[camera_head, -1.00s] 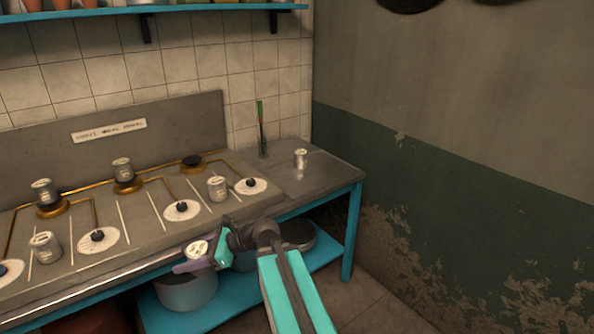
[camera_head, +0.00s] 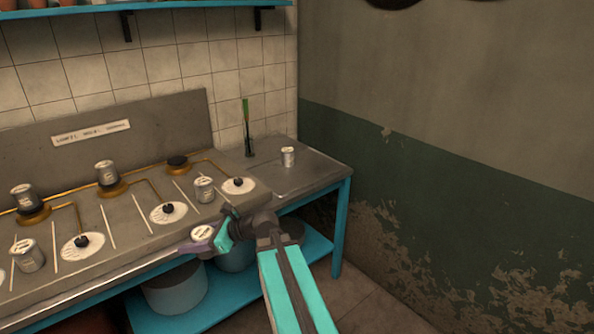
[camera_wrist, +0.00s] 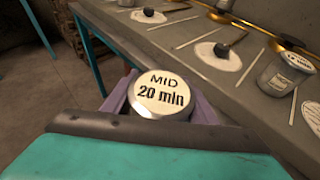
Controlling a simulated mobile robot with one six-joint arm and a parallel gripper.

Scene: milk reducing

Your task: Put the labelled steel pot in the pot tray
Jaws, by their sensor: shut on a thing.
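My gripper (camera_head: 203,238) is shut on a small steel pot (camera_wrist: 160,95) whose round white top reads "MID 20 min" in the wrist view. In the head view its pale top (camera_head: 202,232) shows at the counter's front edge; its body is mostly hidden, and I cannot tell its height over the edge. A flat grey surface (camera_head: 310,175), which looks like the pot tray, lies at the counter's right end. One steel pot (camera_head: 288,157) stands upright on it. My gripper is left of and nearer than this surface.
Burners with steel pots (camera_head: 108,172) line the counter's back. Other pots (camera_head: 204,190) and black knobs on white dials (camera_head: 168,213) stand along the front. A green-topped upright item (camera_head: 247,128) stands behind the flat surface. A wall (camera_head: 450,170) bounds the right.

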